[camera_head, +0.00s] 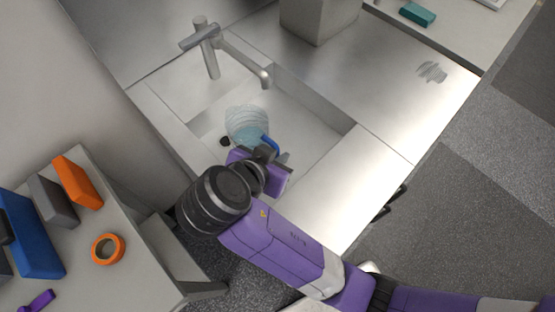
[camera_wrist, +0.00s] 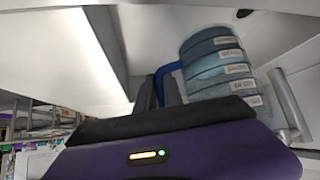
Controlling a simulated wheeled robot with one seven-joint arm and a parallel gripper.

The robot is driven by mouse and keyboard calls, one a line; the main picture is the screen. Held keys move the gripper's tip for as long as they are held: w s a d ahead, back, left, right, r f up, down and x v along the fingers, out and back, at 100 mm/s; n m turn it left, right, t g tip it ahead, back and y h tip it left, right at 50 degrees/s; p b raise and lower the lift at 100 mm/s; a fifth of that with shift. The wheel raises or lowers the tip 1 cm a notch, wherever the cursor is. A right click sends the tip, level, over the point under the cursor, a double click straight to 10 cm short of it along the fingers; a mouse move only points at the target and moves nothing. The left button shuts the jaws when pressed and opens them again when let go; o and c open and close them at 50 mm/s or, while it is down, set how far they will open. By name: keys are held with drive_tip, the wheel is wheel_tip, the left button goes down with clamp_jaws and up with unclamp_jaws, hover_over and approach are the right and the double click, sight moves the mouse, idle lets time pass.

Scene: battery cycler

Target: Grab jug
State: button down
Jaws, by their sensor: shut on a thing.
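The jug (camera_head: 246,121) is a clear, bluish ribbed vessel with a blue handle (camera_head: 270,145). It is in the sink basin in the head view, close to the dark drain. In the wrist view the jug (camera_wrist: 218,62) shows stacked bands with small white labels, and its blue handle runs down on its left side. My gripper (camera_head: 268,153) reaches into the sink from the front and is shut on the blue handle. In the wrist view the dark fingers (camera_wrist: 158,92) are at the handle, beside the jug's body. Whether the jug touches the basin floor is unclear.
The sink (camera_head: 318,124) has raised walls around the jug. A metal faucet (camera_head: 240,55) stands behind it. A grey box (camera_head: 318,18) sits on the steel counter at the back. A side table at left holds an orange tape roll (camera_head: 108,249) and several blocks.

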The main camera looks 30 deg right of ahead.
sight(277, 146)
drive_tip(key=shift+r+p, duration=3.5)
drive_tip(key=shift+r, duration=0.6)
